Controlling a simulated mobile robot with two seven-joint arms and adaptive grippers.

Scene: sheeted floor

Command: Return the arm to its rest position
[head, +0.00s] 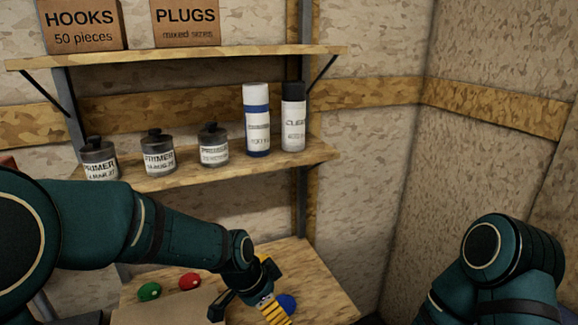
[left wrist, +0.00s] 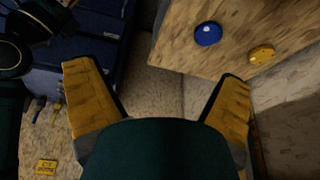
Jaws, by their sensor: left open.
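My left arm (head: 180,235) reaches in from the left in the head view, in front of the shelves. Its gripper (head: 246,303) is over the low wooden bench, close to a blue round button (head: 287,303). In the left wrist view the two yellow-and-black fingers (left wrist: 155,85) are spread wide, with nothing between them. My right arm (head: 495,265) shows as a bent link at the lower right of the head view. Its gripper is out of view.
The bench (head: 325,285) also bears a green button (head: 149,291) and a red button (head: 190,281). A yellow button (left wrist: 262,54) shows in the wrist view. The lower shelf (head: 230,168) holds primer tins (head: 159,158) and two spray cans (head: 257,125). Blue casing (left wrist: 90,65) stands left in the wrist view.

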